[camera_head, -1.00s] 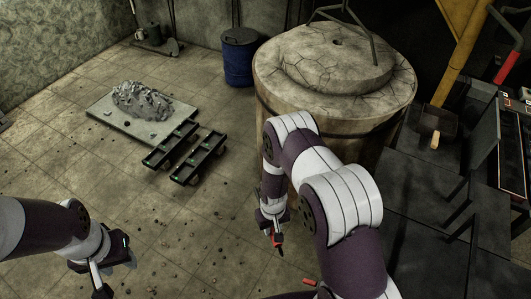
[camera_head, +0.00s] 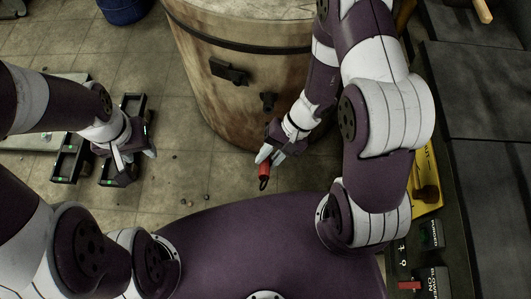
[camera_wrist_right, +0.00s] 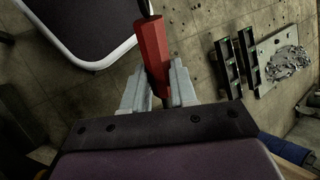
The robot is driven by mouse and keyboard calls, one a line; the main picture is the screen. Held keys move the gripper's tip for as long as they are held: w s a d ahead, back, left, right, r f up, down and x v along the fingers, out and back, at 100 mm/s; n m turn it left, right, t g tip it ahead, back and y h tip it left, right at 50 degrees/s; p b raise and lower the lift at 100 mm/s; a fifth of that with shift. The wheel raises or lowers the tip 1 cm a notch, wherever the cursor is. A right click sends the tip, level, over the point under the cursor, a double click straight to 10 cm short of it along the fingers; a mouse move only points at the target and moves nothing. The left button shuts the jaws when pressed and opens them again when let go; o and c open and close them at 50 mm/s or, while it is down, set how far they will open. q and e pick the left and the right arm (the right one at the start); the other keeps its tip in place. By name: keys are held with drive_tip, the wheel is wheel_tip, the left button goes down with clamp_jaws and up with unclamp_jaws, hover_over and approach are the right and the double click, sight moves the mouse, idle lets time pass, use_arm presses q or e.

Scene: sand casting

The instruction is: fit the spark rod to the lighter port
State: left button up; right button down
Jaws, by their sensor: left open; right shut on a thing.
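The spark rod (camera_head: 263,174) has a red handle and a dark looped end. My right gripper (camera_head: 268,156) is shut on its red handle, in front of the furnace's lower side. In the right wrist view the red handle (camera_wrist_right: 152,48) sits between the two grey fingers of the right gripper (camera_wrist_right: 158,82); its far end runs out of the top of the picture. The lighter port is likely one of two dark fittings on the furnace wall, a small one (camera_head: 268,102) and a larger box (camera_head: 228,71); I cannot tell which. My left gripper (camera_head: 122,166) is open and empty, over the dark trays.
The large round furnace (camera_head: 222,108) fills the top middle. Black trays (camera_head: 70,160) lie on the floor at left, and a blue drum (camera_head: 124,8) stands at top left. Dark benches (camera_head: 480,90) line the right.

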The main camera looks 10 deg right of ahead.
drive_tip(key=shift+w+d, duration=0.1)
drive_tip(key=shift+d, duration=0.35)
drive_tip(key=shift+a, duration=0.25)
use_arm(q)
drive_tip(key=shift+w+d+f+b, duration=0.2)
drive_tip(key=shift+f+b, duration=0.1)
drive_tip(key=shift+f, duration=0.1)
use_arm(e)
drive_tip(key=w+d+f, duration=0.1)
drive_tip(key=w+f, duration=0.1)
drive_tip(key=w, duration=0.3)
drive_tip(key=shift+w+d+f, duration=0.25)
drive_tip(key=shift+w+f, duration=0.05)
drive_tip(key=shift+f, duration=0.05)
use_arm(q)
drive_tip(key=shift+f+b, duration=1.05)
use_arm(e)
drive_tip(key=shift+w+d+f, duration=0.25)
drive_tip(key=shift+w+f, duration=0.15)
drive_tip(key=shift+w, duration=0.4)
drive_tip(key=shift+w+d+f, duration=0.2)
drive_tip(key=shift+w+f, duration=0.25)
drive_tip(key=shift+w, duration=0.4)
drive_tip(key=shift+w+d+f, duration=0.25)
drive_tip(key=shift+w+f, duration=0.15)
drive_tip(key=shift+w, duration=0.4)
idle(2.5)
